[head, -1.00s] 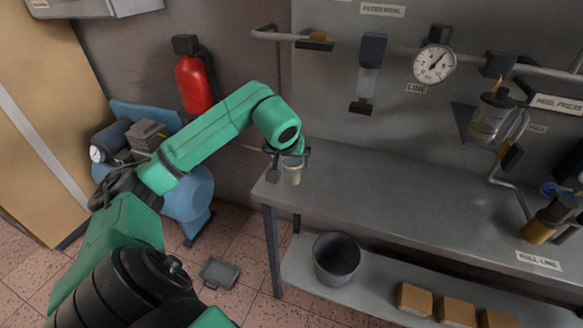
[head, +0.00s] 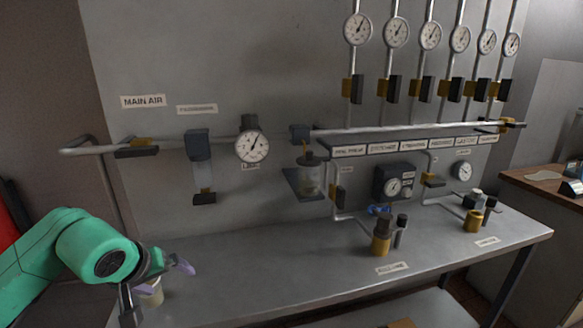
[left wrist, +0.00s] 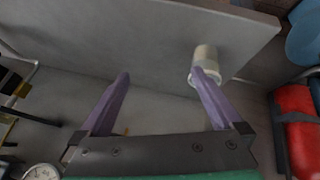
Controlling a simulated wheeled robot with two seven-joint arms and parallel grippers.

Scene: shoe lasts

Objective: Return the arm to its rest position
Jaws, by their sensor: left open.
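My left arm comes in at the lower left of the head view. Its gripper (head: 157,287) is open at the left end of the grey bench, with one purple finger showing to the right. A small pale cup (head: 152,297) stands on the bench close to the gripper, partly hidden by it. In the left wrist view the two purple fingers (left wrist: 161,76) are spread apart with nothing between them. The cup (left wrist: 206,58) is just beyond the right-hand fingertip; I cannot tell whether they touch. My right gripper is not in view.
The grey bench (head: 290,275) is mostly clear on its left half. Yellow-and-black fittings (head: 381,243) stand farther right. A red extinguisher (left wrist: 298,130) shows in the left wrist view.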

